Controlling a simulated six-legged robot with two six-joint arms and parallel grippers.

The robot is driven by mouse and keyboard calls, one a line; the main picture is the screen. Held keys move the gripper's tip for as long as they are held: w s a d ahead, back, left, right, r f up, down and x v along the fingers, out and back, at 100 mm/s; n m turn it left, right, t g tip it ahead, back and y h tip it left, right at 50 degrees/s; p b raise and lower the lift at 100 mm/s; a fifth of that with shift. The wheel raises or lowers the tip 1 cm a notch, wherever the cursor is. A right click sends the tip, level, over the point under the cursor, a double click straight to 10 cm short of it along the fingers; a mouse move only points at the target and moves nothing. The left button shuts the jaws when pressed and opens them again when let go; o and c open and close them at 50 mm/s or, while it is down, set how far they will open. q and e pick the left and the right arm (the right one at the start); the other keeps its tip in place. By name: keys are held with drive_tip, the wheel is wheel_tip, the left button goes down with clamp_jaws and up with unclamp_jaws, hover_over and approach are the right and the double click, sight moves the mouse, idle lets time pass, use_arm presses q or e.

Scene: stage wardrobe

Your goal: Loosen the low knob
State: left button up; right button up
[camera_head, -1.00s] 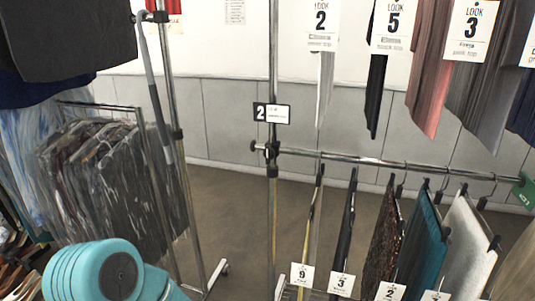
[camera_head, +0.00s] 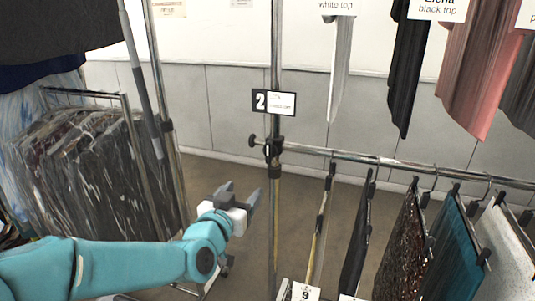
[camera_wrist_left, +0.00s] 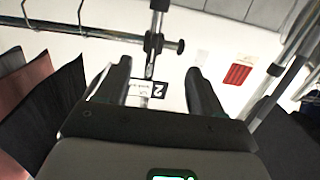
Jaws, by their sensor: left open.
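The low knob (camera_head: 252,140) is small and dark. It sticks out to the left of the clamp (camera_head: 273,150) that joins the lower rail to the chrome post. My left gripper (camera_head: 239,191) is open and empty, below and a little left of the knob in the head view, and apart from it. In the left wrist view, which shows the scene upside down, the knob (camera_wrist_left: 180,46) and clamp (camera_wrist_left: 154,43) appear beyond the open fingers (camera_wrist_left: 158,70). My right gripper is not in view.
A black-and-white number 2 sign (camera_head: 274,102) is on the post above the clamp. Garments, including a teal one (camera_head: 458,245), hang from the lower rail (camera_head: 400,165) on the right. A rack of dark, plastic-covered clothes (camera_head: 90,180) stands left. Bare floor shows between.

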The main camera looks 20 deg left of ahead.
use_arm(q)
wheel_tip(320, 180, up, 3)
drive_tip(key=p, duration=0.3)
approach(267, 152)
drive_tip(key=shift+t, duration=0.4)
drive_tip(key=w, duration=0.8)
drive_tip(key=shift+w+d+f, duration=0.15)
drive_tip(key=shift+w+f, duration=0.15)
drive_tip(key=shift+f, duration=0.05)
drive_tip(key=shift+w, duration=0.35)
drive_tip(key=shift+w, duration=0.15)
drive_tip(key=c, duration=1)
